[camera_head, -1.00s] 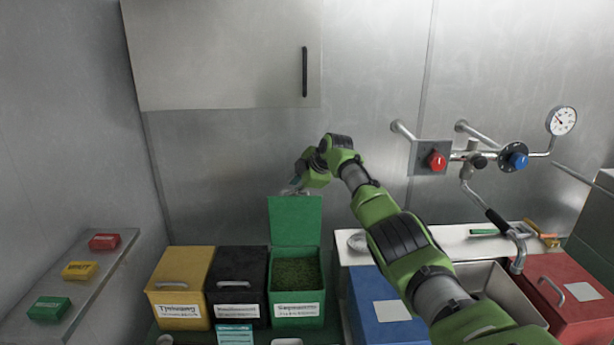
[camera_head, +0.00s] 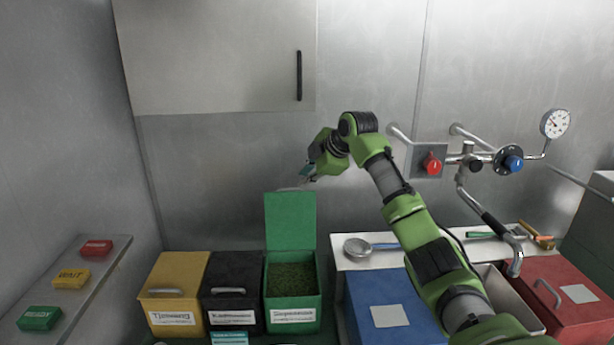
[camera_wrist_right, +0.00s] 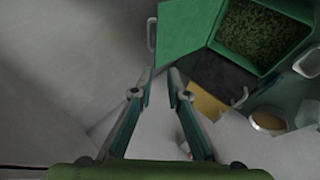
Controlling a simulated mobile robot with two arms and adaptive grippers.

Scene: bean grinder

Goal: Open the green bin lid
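The green bin (camera_head: 292,300) stands at the right end of a row of three bins. Its green lid (camera_head: 290,221) stands raised and upright at the back, and green granular contents (camera_head: 291,276) show inside. The right wrist view also shows the lid (camera_wrist_right: 184,28), with its handle (camera_wrist_right: 151,35) on the outer side. My right gripper (camera_head: 296,184) is above and behind the lid's top edge. In the right wrist view its two fingers (camera_wrist_right: 160,88) are apart with nothing between them, clear of the handle. My left gripper is not in view.
The yellow bin (camera_head: 178,292) and black bin (camera_head: 233,288) are shut. A blue bin (camera_head: 392,306) and red bin (camera_head: 565,300) stand to the right. A strainer (camera_head: 358,248) lies on the shelf. A pipe with valves (camera_head: 470,160) is on the wall.

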